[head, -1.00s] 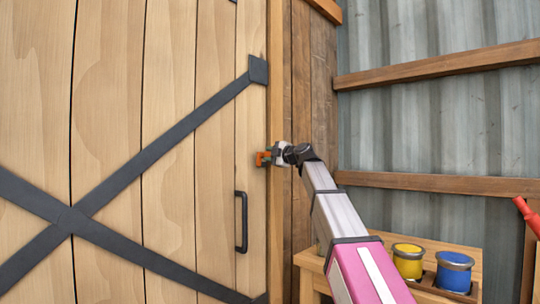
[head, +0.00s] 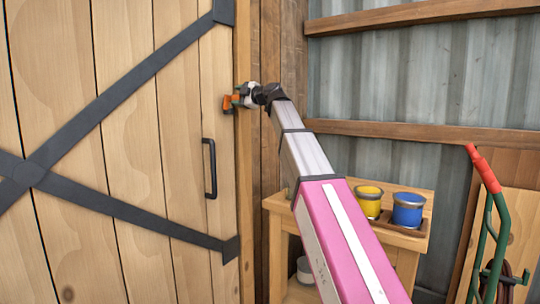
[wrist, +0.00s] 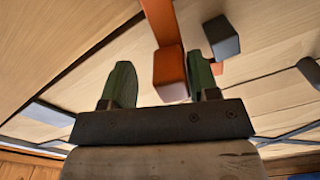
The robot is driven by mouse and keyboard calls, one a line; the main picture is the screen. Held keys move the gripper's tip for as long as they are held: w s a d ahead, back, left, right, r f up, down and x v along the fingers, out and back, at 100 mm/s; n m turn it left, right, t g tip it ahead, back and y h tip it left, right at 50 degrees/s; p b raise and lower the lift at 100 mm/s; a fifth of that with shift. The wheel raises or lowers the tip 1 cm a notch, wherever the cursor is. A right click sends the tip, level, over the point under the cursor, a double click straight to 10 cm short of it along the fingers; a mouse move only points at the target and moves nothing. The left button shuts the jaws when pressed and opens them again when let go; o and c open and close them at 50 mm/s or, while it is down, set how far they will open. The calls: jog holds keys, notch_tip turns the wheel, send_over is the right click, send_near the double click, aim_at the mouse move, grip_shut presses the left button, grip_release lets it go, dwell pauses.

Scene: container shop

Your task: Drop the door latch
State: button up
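The wooden door (head: 130,120) has dark cross braces and a black pull handle (head: 210,168). The orange door latch (head: 228,104) is at the door's right edge, above the handle, partly hidden by my gripper (head: 240,98). In the wrist view the latch (wrist: 168,65) shows as an orange bar ending in a block. My gripper (wrist: 160,80) has two green fingers spread apart. The block sits between them, close to the right finger and well apart from the left one. I cannot tell whether it touches the right finger. A dark grey bracket (wrist: 221,37) is right of the latch.
A wooden bench (head: 413,215) right of the door holds a yellow can (head: 368,201) and a blue can (head: 407,210). A green hand truck with red grips (head: 484,170) stands at the right. A corrugated metal wall (head: 400,85) with wooden rails is behind.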

jog(key=r+m, duration=0.1)
jog(key=w+r+m, duration=0.1)
jog(key=m, duration=0.1)
jog(key=shift+w+d+r, duration=0.1)
jog(key=shift+d+r, duration=0.05)
jog(key=shift+d, duration=0.25)
jog(key=w+d+r+m, duration=0.3)
jog(key=w+m, duration=0.1)
jog(key=m, duration=0.3)
jog(key=s+v, duration=0.1)
jog(key=v, duration=1)
notch_tip(320, 180, down, 34)
jog(key=w+d+m+g+h, duration=0.2)
jog(key=m+h, duration=0.3)
jog(key=shift+w+d+r+m+g, duration=0.15)
jog(key=shift+d+r+m+g, duration=0.15)
jog(key=shift+d, duration=0.1)
jog(key=shift+f, duration=0.1)
